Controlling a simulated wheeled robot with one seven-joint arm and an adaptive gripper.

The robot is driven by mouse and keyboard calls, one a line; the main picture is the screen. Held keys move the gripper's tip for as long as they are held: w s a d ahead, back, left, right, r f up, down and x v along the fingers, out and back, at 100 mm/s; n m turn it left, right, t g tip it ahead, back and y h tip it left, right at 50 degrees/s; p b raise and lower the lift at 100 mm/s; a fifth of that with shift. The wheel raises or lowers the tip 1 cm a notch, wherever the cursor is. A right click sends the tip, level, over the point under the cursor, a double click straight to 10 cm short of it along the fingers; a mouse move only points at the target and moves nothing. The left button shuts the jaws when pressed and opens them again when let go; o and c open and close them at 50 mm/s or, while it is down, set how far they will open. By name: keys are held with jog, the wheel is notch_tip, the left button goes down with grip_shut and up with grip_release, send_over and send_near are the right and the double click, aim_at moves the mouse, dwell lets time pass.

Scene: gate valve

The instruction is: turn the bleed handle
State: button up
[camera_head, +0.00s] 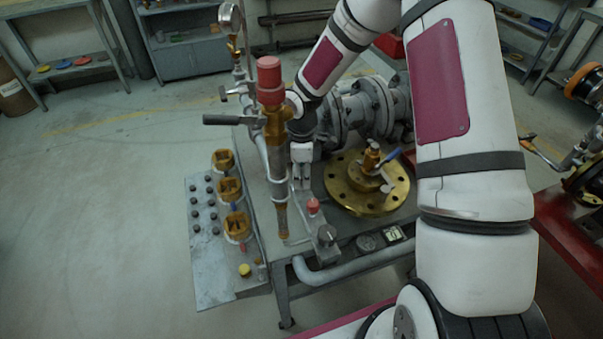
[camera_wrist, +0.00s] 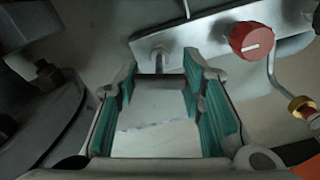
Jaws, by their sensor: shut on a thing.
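My gripper (camera_head: 302,180) points down beside the brass-and-steel standpipe. In the wrist view my gripper (camera_wrist: 165,80) shows its two teal-padded fingers a little apart. A dark crossbar (camera_wrist: 160,77) spans between the fingertips, with a short grey stem behind it; I take it to be the bleed handle. The fingers hide its ends and are shut on it. How far it is turned cannot be told. In the head view it is hidden by my gripper.
A red knob (camera_wrist: 251,41) sits on a grey bar right of the fingers. The standpipe has a red cap (camera_head: 269,80) and a black lever (camera_head: 222,119). A brass flange (camera_head: 345,192) is at right. A panel of brass valves (camera_head: 210,270) stands left.

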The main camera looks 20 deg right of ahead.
aim_at(302, 173)
jog(key=shift+n, duration=1.2)
jog(key=o, duration=1.2)
jog(key=shift+c, duration=0.2)
notch_tip(302, 173, up, 12)
